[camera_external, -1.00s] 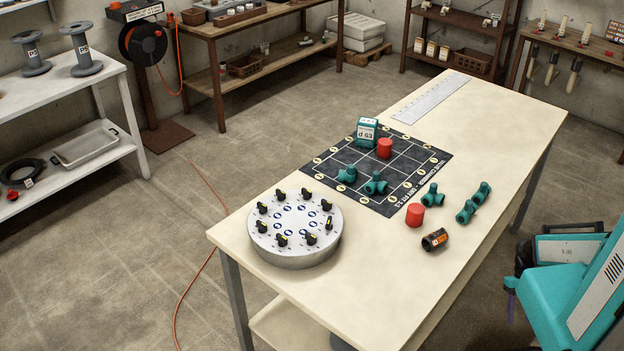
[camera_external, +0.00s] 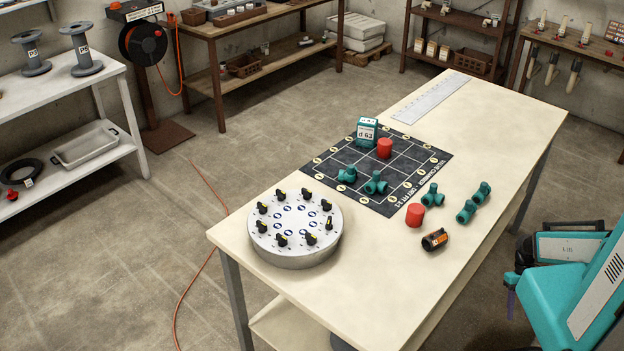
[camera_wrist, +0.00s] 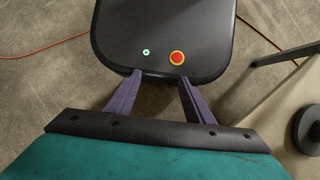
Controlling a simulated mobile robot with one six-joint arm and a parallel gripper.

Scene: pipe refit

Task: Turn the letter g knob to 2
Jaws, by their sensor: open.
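A round grey drum (camera_external: 295,250) stands on the near left end of the table. Its pale top carries a ring of several black knobs, among them a front knob (camera_external: 282,240), with blue-ringed marks inside the ring. The knob letters and settings are too small to read, so I cannot tell which is g. My gripper shows in the wrist view (camera_wrist: 160,85), its two purple fingers apart with nothing between them, above my own black base. In the external view a small purple part of it shows at the right edge, well away from the drum.
The cream table (camera_external: 340,290) also holds a dark grid mat (camera_external: 395,200), a teal box (camera_external: 367,132), red cylinders (camera_external: 415,215), teal pipe fittings (camera_external: 467,211), a black fitting (camera_external: 434,240) and a ruler (camera_external: 431,97). An orange cable (camera_external: 205,270) lies on the floor left of the table.

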